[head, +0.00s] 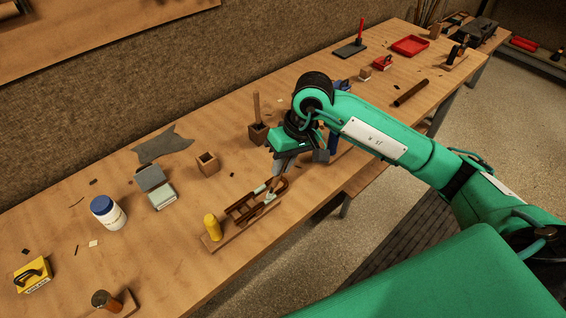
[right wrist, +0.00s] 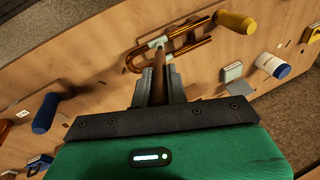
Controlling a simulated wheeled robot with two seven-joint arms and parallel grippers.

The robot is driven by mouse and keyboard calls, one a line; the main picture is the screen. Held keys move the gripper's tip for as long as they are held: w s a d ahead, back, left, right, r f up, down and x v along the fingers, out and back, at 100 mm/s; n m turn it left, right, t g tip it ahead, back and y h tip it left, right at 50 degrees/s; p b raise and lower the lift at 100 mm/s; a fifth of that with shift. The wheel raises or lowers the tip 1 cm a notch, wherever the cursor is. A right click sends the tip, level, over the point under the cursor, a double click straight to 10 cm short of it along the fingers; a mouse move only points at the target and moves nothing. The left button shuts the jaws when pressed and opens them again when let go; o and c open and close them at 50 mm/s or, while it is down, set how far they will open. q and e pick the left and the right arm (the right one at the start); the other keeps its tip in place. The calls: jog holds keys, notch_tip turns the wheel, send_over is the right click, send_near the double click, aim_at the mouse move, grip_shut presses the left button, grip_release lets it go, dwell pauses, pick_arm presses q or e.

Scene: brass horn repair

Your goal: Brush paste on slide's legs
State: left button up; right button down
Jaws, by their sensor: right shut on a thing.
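The brass slide (head: 243,212) is a long U-shaped piece with two legs, lying over a wooden block near the bench's front edge. It also shows in the right wrist view (right wrist: 135,64). My right gripper (head: 279,166) is above the slide's right end, shut on a thin brown-handled brush (right wrist: 158,70). The brush points down at the slide, and its pale tip appears at or very near the legs; contact is unclear. Paste cannot be made out. My left gripper is not in view.
A yellow cylinder (head: 212,227) stands at the slide's left end.

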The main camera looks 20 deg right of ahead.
jog(key=shift+w+r, duration=0.1)
jog(key=shift+r, duration=0.65)
jog(key=shift+r+p, duration=0.65)
jog(key=shift+r, duration=2.1)
